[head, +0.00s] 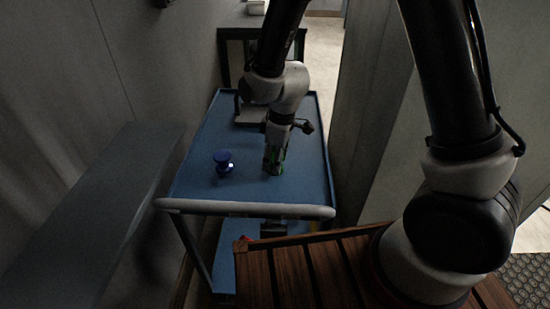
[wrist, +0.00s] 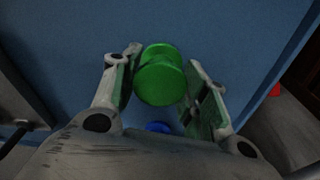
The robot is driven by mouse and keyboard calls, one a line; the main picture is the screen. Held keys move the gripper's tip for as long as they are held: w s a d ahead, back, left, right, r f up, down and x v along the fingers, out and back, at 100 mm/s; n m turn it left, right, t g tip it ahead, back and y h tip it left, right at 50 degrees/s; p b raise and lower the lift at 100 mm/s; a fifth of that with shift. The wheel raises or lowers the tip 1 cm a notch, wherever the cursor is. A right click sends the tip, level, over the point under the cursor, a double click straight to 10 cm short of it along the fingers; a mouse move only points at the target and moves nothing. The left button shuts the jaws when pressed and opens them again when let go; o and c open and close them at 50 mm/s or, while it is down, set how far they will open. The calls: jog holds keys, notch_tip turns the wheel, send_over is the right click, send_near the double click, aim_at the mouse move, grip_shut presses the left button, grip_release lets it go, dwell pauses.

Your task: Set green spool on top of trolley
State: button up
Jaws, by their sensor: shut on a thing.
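The green spool (wrist: 161,76) is between the two fingers of my gripper (wrist: 165,85) in the wrist view, with the blue trolley top behind it. In the head view my gripper (head: 273,168) points down over the right middle of the trolley (head: 210,190) top. Only slivers of green show around the fingers there, and the rest of the spool is hidden. My gripper is shut on the spool. I cannot tell whether the spool touches the trolley top.
A blue spool (head: 222,161) stands on the trolley left of my gripper; part of it shows in the wrist view (wrist: 158,127). A grey object (head: 250,115) lies at the trolley's far end. A grey bench (head: 95,205) is on the left. A slatted wooden surface (head: 300,275) is in front.

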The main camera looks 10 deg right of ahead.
jog(key=shift+f, duration=0.1)
jog(key=o, duration=1.1)
notch_tip(320, 180, up, 11)
jog(key=d, duration=0.1)
jog(key=s+d+r+m+t, duration=0.1)
jog(key=s+d+r+m, duration=0.15)
jog(key=d+r, duration=0.4)
jog(key=s+d+r+m+t, duration=0.1)
jog(key=s+d+r+m, duration=0.15)
jog(key=d+r, duration=0.4)
jog(key=s+d+r+m+t+h, duration=0.1)
jog(key=s+d+r+m, duration=0.2)
jog(key=s+d+m, duration=0.5)
jog(key=s+d, duration=0.4)
jog(key=d, duration=0.1)
jog(key=shift+d+r+t, duration=0.3)
